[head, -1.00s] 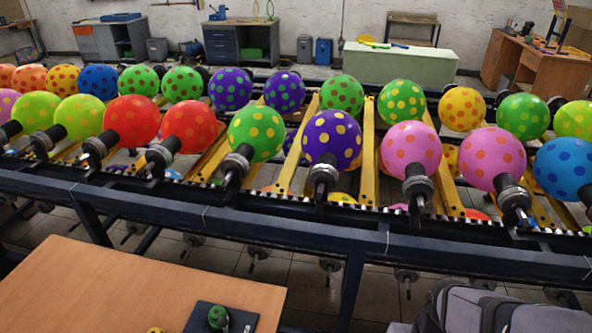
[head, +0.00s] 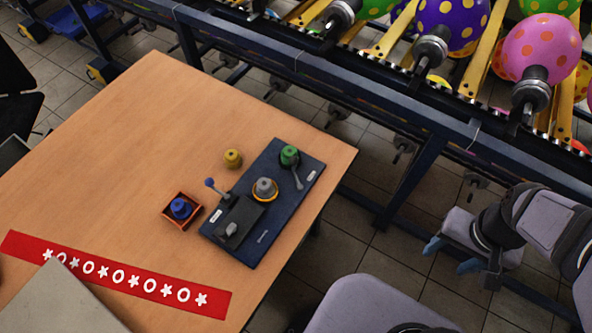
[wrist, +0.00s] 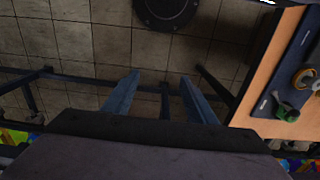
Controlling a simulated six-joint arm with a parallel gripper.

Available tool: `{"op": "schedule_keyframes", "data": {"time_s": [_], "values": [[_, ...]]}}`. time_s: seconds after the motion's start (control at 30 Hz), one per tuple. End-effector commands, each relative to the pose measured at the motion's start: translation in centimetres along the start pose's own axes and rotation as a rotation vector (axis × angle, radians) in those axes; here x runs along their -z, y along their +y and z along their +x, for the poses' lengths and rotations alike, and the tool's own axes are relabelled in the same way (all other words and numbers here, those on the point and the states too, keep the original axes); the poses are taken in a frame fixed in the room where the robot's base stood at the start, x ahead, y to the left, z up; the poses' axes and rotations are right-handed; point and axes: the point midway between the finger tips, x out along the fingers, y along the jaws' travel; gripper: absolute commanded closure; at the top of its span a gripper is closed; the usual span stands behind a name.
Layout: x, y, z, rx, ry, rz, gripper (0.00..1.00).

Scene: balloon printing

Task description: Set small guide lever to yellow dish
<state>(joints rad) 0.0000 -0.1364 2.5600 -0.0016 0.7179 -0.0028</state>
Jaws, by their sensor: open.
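A dark blue panel (head: 262,230) lies on the wooden table. On it, a small lever with a blue ball knob (head: 210,183) stands at the left, beside a black block. A yellow dish-like ring (head: 264,196) surrounds a grey stepped knob (head: 264,186) mid-panel. A green knob (head: 289,154) with a grey arm sits at the far end. Which lever is the small guide lever, I cannot tell for sure. My gripper (head: 450,256) is open and empty, off the table to the right; its two blue fingers show in the wrist view (wrist: 160,78), with the green knob (wrist: 285,112) at the right edge.
A yellow stepped piece (head: 232,158) and an orange tray (head: 168,216) holding a blue piece (head: 181,208) stand left of the panel. A red patterned strip (head: 115,280) lies in front. The balloon conveyor's blue rail (head: 350,85) runs behind the table. Floor separates my gripper from the table.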

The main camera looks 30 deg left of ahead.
Motion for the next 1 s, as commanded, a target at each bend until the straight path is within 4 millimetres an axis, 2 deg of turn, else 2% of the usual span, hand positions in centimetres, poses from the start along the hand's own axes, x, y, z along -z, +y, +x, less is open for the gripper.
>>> {"op": "schedule_keyframes", "data": {"time_s": [0.03, 0.2, 0.23, 0.37, 0.5, 0.6, 0.77, 0.87, 1.0], "values": [[0.0, 0.0, 0.0, 0.0, 0.0, 0.0, 0.58], [0.0, -0.5, -0.1, 0.0, -0.001, -0.022, 0.98], [0.0, -0.7, -0.1, 0.0, -0.002, -0.031, 1.0], [-1.1, -2.0, 0.9, -0.003, -0.061, -0.093, 1.0], [-3.0, -3.3, 2.6, -0.013, -0.164, -0.17, 1.0], [-3.2, -4.4, 3.7, -0.025, -0.221, -0.23, 1.0], [-1.2, -7.4, 5.4, -0.027, -0.26, -0.301, 1.0], [0.6, -9.9, 6.5, -0.016, -0.269, -0.325, 1.0], [3.6, -14.4, 8.1, 0.014, -0.271, -0.313, 1.0]]}}
